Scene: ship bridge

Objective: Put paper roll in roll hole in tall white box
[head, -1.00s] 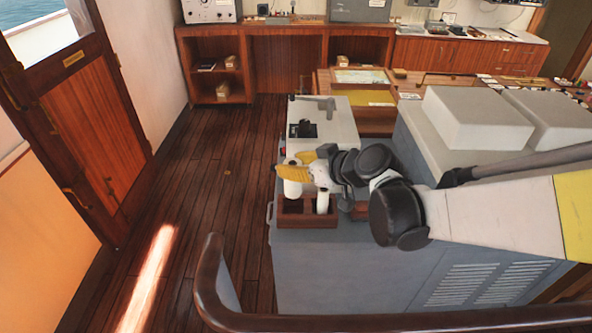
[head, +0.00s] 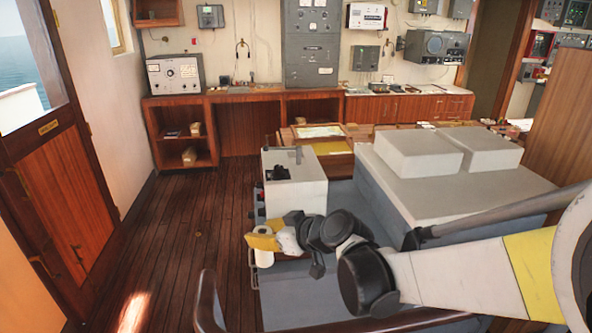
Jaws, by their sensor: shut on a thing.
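My gripper (head: 262,241), with yellow fingers, is shut on a white paper roll (head: 264,259) and holds it at the near left side of the grey console. The roll hangs upright below the fingers, beside or over a brown wooden holder (head: 293,257). The arm and wrist hide most of the holder. Whether the roll still touches it I cannot tell. A tall white box (head: 296,187) with a black device on top stands just beyond the gripper, perhaps the task's box. I see no roll hole in it from here.
A grey cabinet with large pale blocks (head: 415,155) stands to the right. A dark curved rail (head: 208,303) is in front. Free wooden floor (head: 190,235) lies to the left, up to the door (head: 60,200). Wooden shelves (head: 185,140) and wall instruments are at the back.

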